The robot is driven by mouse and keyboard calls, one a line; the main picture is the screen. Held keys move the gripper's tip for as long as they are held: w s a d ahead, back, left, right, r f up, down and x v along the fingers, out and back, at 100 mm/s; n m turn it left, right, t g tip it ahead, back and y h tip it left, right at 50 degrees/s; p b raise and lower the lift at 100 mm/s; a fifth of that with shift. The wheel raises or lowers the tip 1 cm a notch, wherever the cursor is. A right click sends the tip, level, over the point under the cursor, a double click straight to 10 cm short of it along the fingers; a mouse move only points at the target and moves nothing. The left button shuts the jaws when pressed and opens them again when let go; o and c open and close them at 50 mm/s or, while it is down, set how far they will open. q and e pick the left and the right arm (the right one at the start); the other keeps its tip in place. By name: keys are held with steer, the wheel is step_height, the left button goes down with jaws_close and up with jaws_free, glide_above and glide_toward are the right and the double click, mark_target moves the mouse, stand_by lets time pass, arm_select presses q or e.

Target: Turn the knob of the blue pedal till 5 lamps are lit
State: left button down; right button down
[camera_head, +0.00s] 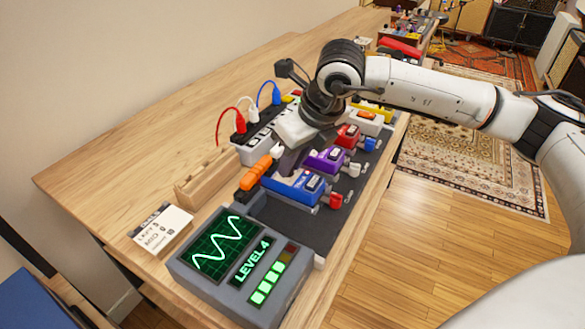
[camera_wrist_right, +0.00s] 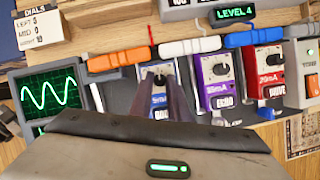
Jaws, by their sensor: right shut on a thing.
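The blue pedal (camera_head: 297,190) sits on the dark pedal board, nearest the meter box. In the right wrist view the blue pedal (camera_wrist_right: 158,106) shows its dark knob (camera_wrist_right: 158,79) between the fingertips. My right gripper (camera_wrist_right: 158,84) is shut on that knob from above; it also shows in the head view (camera_head: 285,166), where it hides the knob. The grey meter box (camera_head: 228,291) shows a green wave and reads "LEVEL 4". Several of its lamps (camera_head: 268,283) glow green, and the top end of the column is dark. My left gripper is not in view.
A purple pedal (camera_head: 326,160) and a red pedal (camera_head: 347,135) stand close beyond the blue one. Orange and white plugs (camera_head: 258,168) crowd the pedals' left side. A white "DIALS" card (camera_head: 160,229) and a wooden rack (camera_head: 200,182) lie left. The wooden bench is bare further left.

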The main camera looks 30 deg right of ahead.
steer(key=shift+a+f+m+b, duration=0.1)
steer(key=shift+f+m+b, duration=0.05)
steer(key=shift+m+b, duration=0.4)
steer(key=shift+m+h, duration=0.4)
steer(key=shift+m, duration=0.05)
steer(key=c, duration=1.7)
jaws_free()
steer(key=shift+o, duration=0.2)
